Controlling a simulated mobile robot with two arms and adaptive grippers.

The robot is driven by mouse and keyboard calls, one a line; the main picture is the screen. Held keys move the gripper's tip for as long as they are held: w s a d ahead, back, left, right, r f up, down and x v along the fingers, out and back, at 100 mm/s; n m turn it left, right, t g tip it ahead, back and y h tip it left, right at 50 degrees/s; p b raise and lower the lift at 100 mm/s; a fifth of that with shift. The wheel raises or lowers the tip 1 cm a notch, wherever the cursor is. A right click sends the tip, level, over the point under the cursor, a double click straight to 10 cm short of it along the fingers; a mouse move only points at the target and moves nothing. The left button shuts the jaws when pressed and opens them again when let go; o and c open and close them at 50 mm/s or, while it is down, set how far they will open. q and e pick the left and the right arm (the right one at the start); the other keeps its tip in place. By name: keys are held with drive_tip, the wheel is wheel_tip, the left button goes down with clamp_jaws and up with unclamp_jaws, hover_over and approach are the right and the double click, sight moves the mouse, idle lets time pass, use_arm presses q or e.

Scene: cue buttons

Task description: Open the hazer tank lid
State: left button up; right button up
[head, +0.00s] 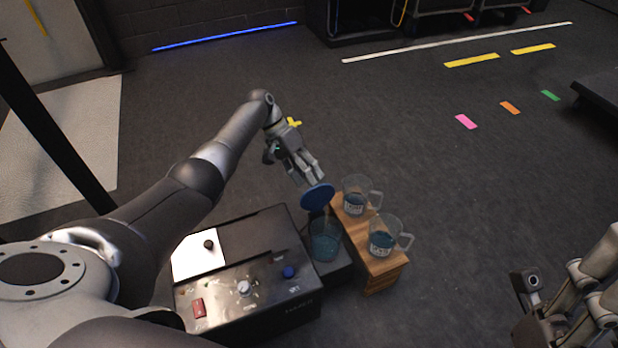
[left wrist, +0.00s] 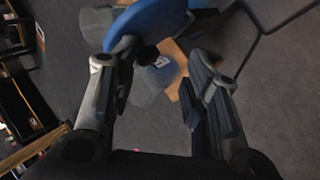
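The hazer tank lid (head: 318,196) is a blue disc. It is raised and tilted above the tank, clear of its rim. The hazer tank (head: 325,242) is a translucent teal cup beside the black machine, its top uncovered. My left gripper (head: 312,178) is right by the lid's upper side. In the left wrist view, its fingers (left wrist: 165,62) are apart, with the blue lid (left wrist: 150,22) just beyond the tips. I cannot tell if a finger touches it. My right gripper (head: 548,305) is at the lower right, partly cut off, away from the lid; its opening is unclear.
The black hazer machine (head: 262,300) has a red switch (head: 199,307), a silver knob (head: 244,288) and a blue knob (head: 288,271). Two jugs with blue liquid, one behind (head: 355,203) and one in front (head: 381,242), stand on a wooden stand (head: 375,262) right of the tank.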

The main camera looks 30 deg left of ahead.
use_arm(q)
drive_tip(key=v, duration=1.1)
drive_tip(key=shift+s, duration=0.25)
drive_tip(key=shift+f, duration=0.15)
